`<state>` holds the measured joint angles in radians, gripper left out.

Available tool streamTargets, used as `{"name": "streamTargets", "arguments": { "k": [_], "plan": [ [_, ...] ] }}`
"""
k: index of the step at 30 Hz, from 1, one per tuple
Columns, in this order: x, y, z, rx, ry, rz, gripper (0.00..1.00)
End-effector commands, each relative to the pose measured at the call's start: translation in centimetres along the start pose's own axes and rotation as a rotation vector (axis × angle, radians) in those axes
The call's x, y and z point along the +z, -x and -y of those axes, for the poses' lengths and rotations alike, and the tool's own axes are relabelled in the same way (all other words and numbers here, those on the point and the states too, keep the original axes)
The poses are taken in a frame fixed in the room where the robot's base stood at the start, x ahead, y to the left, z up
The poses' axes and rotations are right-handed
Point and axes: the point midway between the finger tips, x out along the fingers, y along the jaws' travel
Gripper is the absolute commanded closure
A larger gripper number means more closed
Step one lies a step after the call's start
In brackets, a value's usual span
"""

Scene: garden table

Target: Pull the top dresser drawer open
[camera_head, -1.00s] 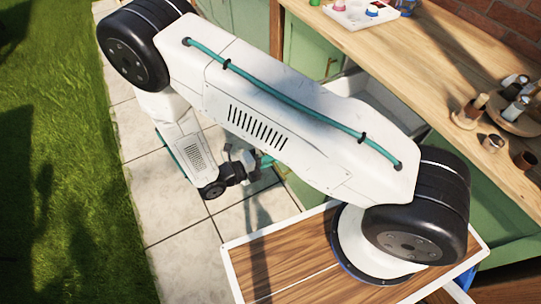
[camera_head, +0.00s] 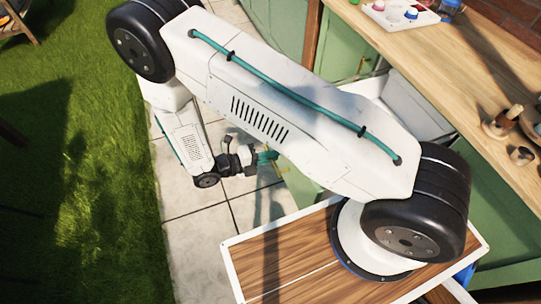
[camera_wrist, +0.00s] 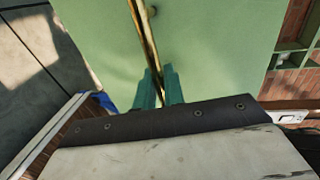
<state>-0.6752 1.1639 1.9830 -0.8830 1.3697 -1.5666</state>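The green top drawer (camera_head: 303,187) of the dresser is pulled out from under the wooden top, and its pale interior (camera_head: 412,105) shows beyond my arm. In the wrist view its green front (camera_wrist: 215,45) fills the upper middle, with a long brass handle (camera_wrist: 146,35) running down toward my fingers. My gripper (camera_wrist: 159,88) has its teal fingers close together on either side of the handle's lower end, and it appears shut on it. In the head view my gripper (camera_head: 266,158) is at the drawer front, small and partly shaded. My arm hides much of the drawer.
The wooden dresser top (camera_head: 455,60) carries a white tray (camera_head: 400,14) and several small pots (camera_head: 505,120). Stone paving (camera_head: 190,235) lies below my arm, with grass (camera_head: 90,190) to the left. A green cabinet door (camera_head: 343,50) is at the back.

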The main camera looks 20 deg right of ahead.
Motion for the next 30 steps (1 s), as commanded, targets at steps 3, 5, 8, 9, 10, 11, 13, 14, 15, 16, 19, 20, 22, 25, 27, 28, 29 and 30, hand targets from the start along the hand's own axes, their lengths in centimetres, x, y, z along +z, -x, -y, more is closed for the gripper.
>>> {"name": "streamTargets", "arguments": {
  "k": [3, 5, 8, 9, 10, 11, 13, 14, 15, 16, 19, 20, 22, 25, 27, 28, 29, 30],
  "plan": [
    [0.3, 0.2, 0.1, 0.002, -0.004, 0.006, 0.76],
    [0.2, 0.2, 0.1, 0.001, -0.003, 0.006, 0.76],
    [0.2, 0.1, 0.0, 0.001, -0.002, 0.005, 0.76],
    [0.1, 0.1, 0.0, 0.001, -0.001, 0.005, 0.76],
    [0.1, 0.2, 0.0, 0.001, -0.001, 0.005, 0.76],
    [0.1, 0.3, 0.0, 0.001, -0.001, 0.005, 0.76],
    [0.1, 0.7, 0.0, 0.001, -0.001, 0.006, 0.76],
    [0.1, 1.1, 0.0, 0.001, -0.001, 0.006, 0.76],
    [0.1, 1.6, 0.0, 0.001, -0.001, 0.006, 0.76],
    [0.1, 2.2, 0.0, 0.001, -0.002, 0.008, 0.76],
    [0.2, 4.0, 0.0, 0.002, -0.003, 0.008, 0.76],
    [0.2, 4.5, 0.0, 0.002, -0.003, 0.009, 0.76],
    [0.2, 5.6, 0.0, 0.002, -0.003, 0.007, 0.76],
    [0.2, 6.9, 0.0, 0.002, -0.003, 0.006, 0.76],
    [0.2, 7.5, 0.0, 0.001, -0.003, 0.006, 0.76],
    [0.2, 7.7, 0.0, 0.001, -0.003, 0.006, 0.76],
    [0.2, 7.8, 0.0, 0.001, -0.002, 0.006, 0.76],
    [0.2, 7.9, 0.0, 0.001, -0.002, 0.006, 0.76]
  ]
}}
